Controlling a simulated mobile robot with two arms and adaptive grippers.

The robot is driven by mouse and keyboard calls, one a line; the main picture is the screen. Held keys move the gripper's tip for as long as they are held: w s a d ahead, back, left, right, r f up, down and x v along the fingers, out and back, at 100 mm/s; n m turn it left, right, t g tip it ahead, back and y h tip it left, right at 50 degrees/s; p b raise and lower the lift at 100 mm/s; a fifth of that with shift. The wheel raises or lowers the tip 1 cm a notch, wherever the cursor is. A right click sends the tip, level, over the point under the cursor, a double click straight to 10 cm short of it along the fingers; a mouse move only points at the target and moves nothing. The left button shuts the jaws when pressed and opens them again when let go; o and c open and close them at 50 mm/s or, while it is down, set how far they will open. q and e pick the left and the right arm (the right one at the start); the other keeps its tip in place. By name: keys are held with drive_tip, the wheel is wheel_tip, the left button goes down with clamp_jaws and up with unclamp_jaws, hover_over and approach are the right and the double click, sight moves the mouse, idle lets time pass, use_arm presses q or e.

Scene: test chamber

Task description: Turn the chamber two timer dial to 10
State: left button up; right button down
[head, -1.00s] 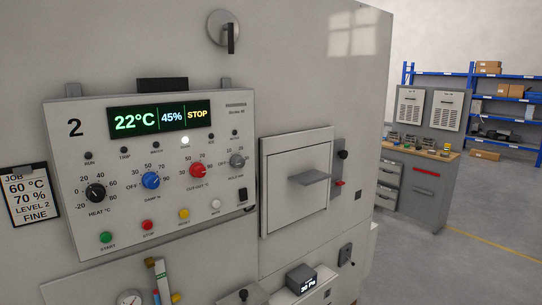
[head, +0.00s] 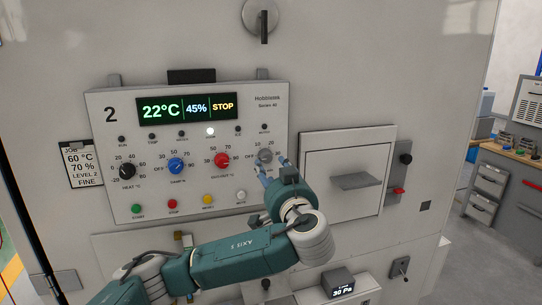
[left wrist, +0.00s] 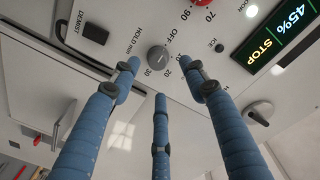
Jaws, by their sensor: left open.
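The chamber two panel (head: 190,186) is on the chamber's front wall, with a large "2" and a display reading 22°C, 45%, STOP. The timer dial, a grey round knob marked HOLD min (head: 265,155), is at the panel's right side. My left gripper (head: 272,170) is open in front of the dial. In the left wrist view its blue fingers (left wrist: 159,78) are spread, with the dial just beyond their tips. I cannot tell whether they touch it.
Beside the dial are a red knob (head: 222,160), a blue knob (head: 176,166) and a black knob (head: 127,170). Coloured buttons run below. A closed hatch (head: 345,150) with a protruding handle (head: 358,181) stands right of my gripper. A job card (head: 82,166) hangs left.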

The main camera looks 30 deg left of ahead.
sight(267, 159)
use_arm(q)
drive_tip(key=x, duration=0.1)
drive_tip(key=p+x, duration=0.1)
drive_tip(key=x, duration=0.1)
drive_tip(key=shift+w+a+r, duration=0.2)
drive_tip(key=shift+a+r, duration=0.05)
drive_tip(key=w+p, duration=0.1)
drive_tip(key=w+a, duration=0.1)
drive_tip(key=shift+w+a+f+p, duration=0.2)
drive_tip(key=shift+w+p, duration=0.05)
drive_tip(key=shift+p, duration=0.15)
drive_tip(key=shift+w+a+f, duration=0.1)
drive_tip(key=shift+w+a, duration=0.05)
drive_tip(key=shift+a, duration=0.15)
use_arm(e)
drive_tip(key=r, duration=0.1)
drive_tip(key=d+r, duration=0.1)
drive_tip(key=w+r, duration=0.1)
drive_tip(key=shift+d+r, duration=0.25)
drive_tip(key=shift+r, duration=0.15)
drive_tip(key=shift+a, duration=0.1)
